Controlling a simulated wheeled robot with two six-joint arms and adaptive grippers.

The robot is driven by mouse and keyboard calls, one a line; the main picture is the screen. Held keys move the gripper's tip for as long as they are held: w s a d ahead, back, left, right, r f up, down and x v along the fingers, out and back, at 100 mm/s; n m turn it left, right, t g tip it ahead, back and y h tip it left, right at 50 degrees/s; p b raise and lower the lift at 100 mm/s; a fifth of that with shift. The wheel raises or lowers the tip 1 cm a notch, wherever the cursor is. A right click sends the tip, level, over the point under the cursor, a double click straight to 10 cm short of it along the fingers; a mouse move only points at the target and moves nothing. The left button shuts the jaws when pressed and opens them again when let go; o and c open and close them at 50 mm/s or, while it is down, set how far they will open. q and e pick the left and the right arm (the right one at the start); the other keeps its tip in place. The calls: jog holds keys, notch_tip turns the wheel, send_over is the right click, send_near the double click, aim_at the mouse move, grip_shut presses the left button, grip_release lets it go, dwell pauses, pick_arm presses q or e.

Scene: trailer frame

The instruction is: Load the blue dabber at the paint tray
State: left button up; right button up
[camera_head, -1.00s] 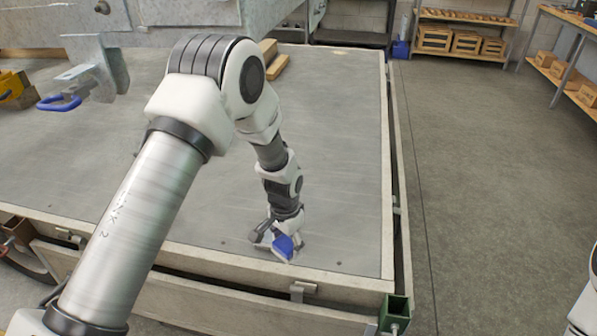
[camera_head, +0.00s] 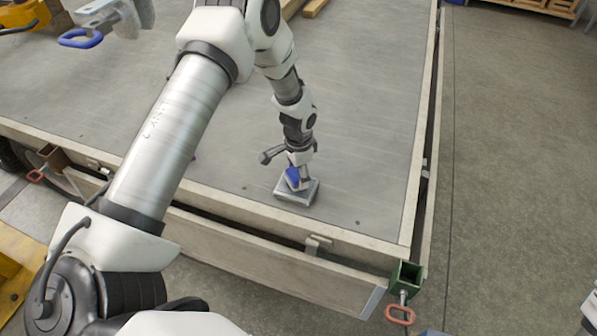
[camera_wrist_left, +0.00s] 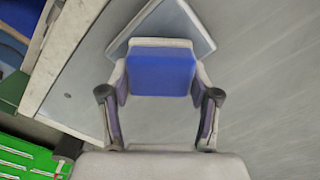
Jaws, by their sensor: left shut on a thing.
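My left gripper (camera_head: 297,165) is shut on the blue dabber (camera_head: 292,178), pointing down near the front edge of the trailer deck. The dabber is a small blue block; it also shows in the left wrist view (camera_wrist_left: 160,72), between the two fingers. The paint tray (camera_head: 309,194) is a small, shallow grey tray on the deck, directly below the dabber. In the left wrist view the tray's pale corner (camera_wrist_left: 190,24) shows just beyond the dabber. I cannot tell whether the dabber touches the tray floor. My right gripper is not in view.
The grey trailer deck (camera_head: 360,110) is clear around the tray. A pale frame rail (camera_head: 240,208) edges it in front. A green post socket (camera_head: 405,278) stands at the near right corner. Wooden blocks (camera_head: 315,8) lie farther back.

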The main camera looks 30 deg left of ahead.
pick_arm(q)
jog(key=shift+f+b, duration=0.3)
jog(key=shift+f, duration=0.2)
dwell(0.9)
dwell(0.9)
jog(key=shift+r, duration=0.1)
notch_tip(320, 180, up, 7)
jog(key=p, duration=0.6)
dwell(0.7)
